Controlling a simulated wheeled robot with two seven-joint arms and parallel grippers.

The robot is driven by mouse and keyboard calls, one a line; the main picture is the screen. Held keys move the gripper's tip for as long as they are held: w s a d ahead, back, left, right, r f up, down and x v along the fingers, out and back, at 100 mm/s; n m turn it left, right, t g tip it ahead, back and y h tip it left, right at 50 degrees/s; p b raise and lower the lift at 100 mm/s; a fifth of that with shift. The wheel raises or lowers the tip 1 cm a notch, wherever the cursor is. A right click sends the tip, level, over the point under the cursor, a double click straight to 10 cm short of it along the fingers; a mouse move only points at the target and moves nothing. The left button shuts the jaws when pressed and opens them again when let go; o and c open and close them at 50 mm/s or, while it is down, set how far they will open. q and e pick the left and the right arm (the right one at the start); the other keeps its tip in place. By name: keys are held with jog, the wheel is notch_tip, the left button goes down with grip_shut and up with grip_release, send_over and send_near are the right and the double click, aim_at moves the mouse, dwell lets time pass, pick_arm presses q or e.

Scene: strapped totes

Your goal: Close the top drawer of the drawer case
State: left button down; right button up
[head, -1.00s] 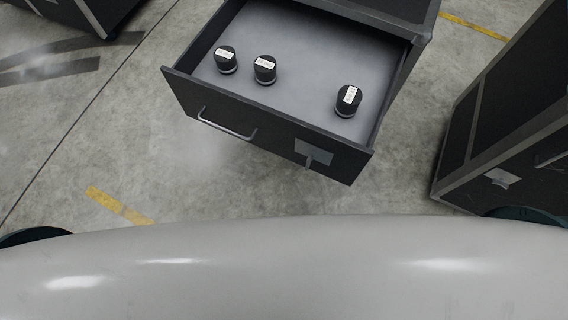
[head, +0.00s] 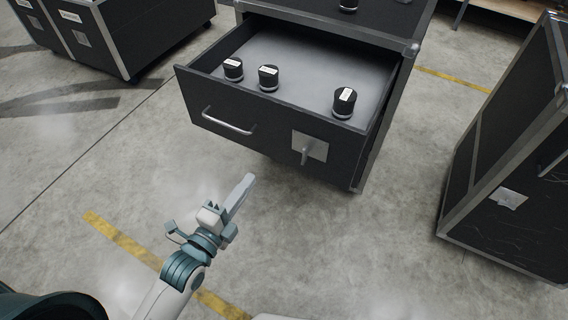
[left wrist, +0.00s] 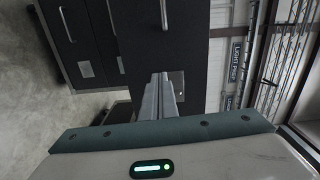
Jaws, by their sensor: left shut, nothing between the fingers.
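The top drawer (head: 270,145) of the black drawer case (head: 400,45) is pulled out in the head view. It has a bar handle (head: 228,122) on the left of its front and a latch plate (head: 309,147) on the right. Several black cylinders with white labels, such as one cylinder (head: 344,102), stand around the case, three of them inside the drawer. My left gripper (head: 247,181) is shut and empty, in front of and below the drawer front, apart from it. In the left wrist view its fingers (left wrist: 160,98) point toward a dark front with a handle (left wrist: 164,15). My right gripper is out of view.
Another black case (head: 515,160) stands at the right. More black cases (head: 110,40) stand at the back left. The concrete floor (head: 110,170) between them is open, with yellow line markings (head: 120,238).

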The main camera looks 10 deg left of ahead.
aim_at(282, 135)
pick_arm(q)
jog(key=shift+s+d+r+m, duration=0.2)
jog(key=shift+r+m, duration=0.1)
jog(key=shift+r, duration=0.45)
jog(key=shift+w, duration=0.1)
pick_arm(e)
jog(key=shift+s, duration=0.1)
